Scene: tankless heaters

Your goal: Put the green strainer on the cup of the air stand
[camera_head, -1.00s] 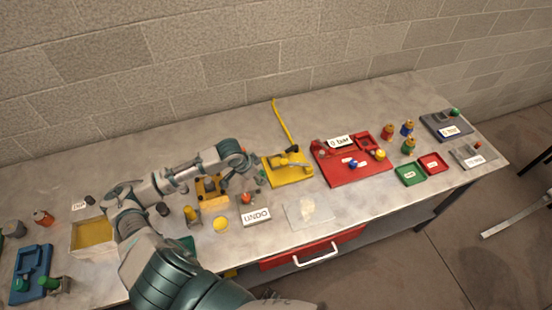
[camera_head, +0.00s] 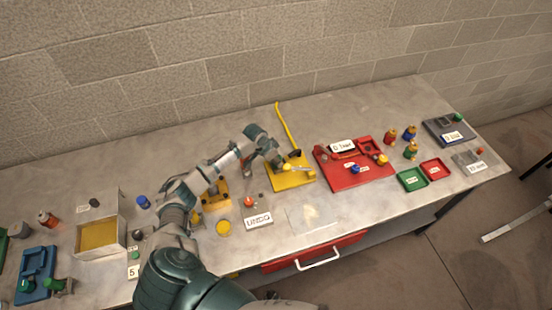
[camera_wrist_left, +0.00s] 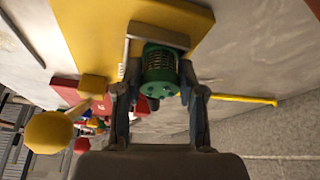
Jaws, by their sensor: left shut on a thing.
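My left gripper (camera_head: 279,163) is over the yellow stand (camera_head: 284,184), which I take to be the air stand. In the left wrist view the gripper (camera_wrist_left: 158,88) is shut on the green strainer (camera_wrist_left: 161,68), a ribbed cylinder with holes in its end. The strainer is beside a grey bracket (camera_wrist_left: 158,36) on the yellow base (camera_wrist_left: 88,30); I cannot tell whether they touch. I cannot make out the cup clearly, nor whether the strainer sits on it. My right gripper is not in view.
A yellow hose (camera_head: 287,126) runs behind the stand toward the wall. A red tray (camera_head: 350,178) stands right of it. A yellow ball-shaped knob (camera_wrist_left: 48,132) is close to the gripper in the wrist view.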

